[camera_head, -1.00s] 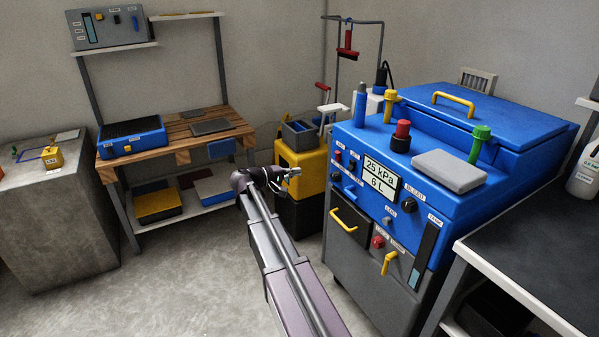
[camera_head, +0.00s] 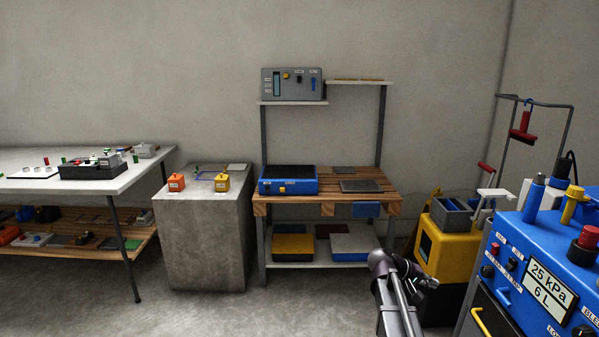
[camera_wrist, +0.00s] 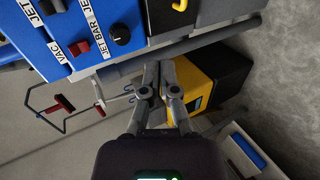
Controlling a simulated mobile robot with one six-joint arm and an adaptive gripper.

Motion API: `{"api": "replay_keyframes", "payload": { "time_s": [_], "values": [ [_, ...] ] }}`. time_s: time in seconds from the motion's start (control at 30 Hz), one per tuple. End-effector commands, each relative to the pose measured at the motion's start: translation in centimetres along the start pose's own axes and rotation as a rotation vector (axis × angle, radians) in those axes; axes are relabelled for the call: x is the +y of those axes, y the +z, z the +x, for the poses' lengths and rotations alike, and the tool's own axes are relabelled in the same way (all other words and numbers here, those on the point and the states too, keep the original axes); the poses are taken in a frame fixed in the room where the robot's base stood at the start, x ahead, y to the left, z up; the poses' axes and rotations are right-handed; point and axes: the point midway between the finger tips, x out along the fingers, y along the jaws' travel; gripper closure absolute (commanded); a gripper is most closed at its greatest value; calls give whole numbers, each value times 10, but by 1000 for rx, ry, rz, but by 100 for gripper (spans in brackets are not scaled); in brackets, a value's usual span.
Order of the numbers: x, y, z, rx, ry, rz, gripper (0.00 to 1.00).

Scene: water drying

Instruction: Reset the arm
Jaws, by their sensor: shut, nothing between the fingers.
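My arm reaches up from the bottom right of the head view. Its end, my gripper (camera_head: 426,283), is small there, in front of the yellow and black unit (camera_head: 447,246). In the wrist view my gripper (camera_wrist: 158,66) is shut, with nothing between its fingers. Behind the fingers in that view are the yellow and black unit (camera_wrist: 198,82) and, at the upper left, the blue machine (camera_wrist: 30,42) with its labelled switches. The gripper appears apart from both.
The blue machine (camera_head: 512,232) stands at the right, close to my arm. A wooden workbench (camera_head: 375,207), a concrete block (camera_head: 205,240) and a white table (camera_head: 40,182) line the wall to the left. The floor (camera_head: 190,312) in front of them is clear.

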Motion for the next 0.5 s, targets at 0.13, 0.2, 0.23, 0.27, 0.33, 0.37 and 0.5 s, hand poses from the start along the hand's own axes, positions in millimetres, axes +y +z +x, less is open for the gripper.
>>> {"api": "replay_keyframes", "payload": {
  "time_s": [0.13,0.2,0.23,0.27,0.33,0.37,0.5],
  "values": [
    [-40,36,-16,2,-187,8,100],
    [-58,50,-25,1,-275,10,100],
    [-66,56,-29,0,-313,11,100],
    [-73,62,-33,0,-351,11,100],
    [-90,76,-44,-1,-439,11,100],
    [-97,82,-49,-1,-477,11,100],
    [-128,110,-75,-6,-652,7,100]
  ]
}}
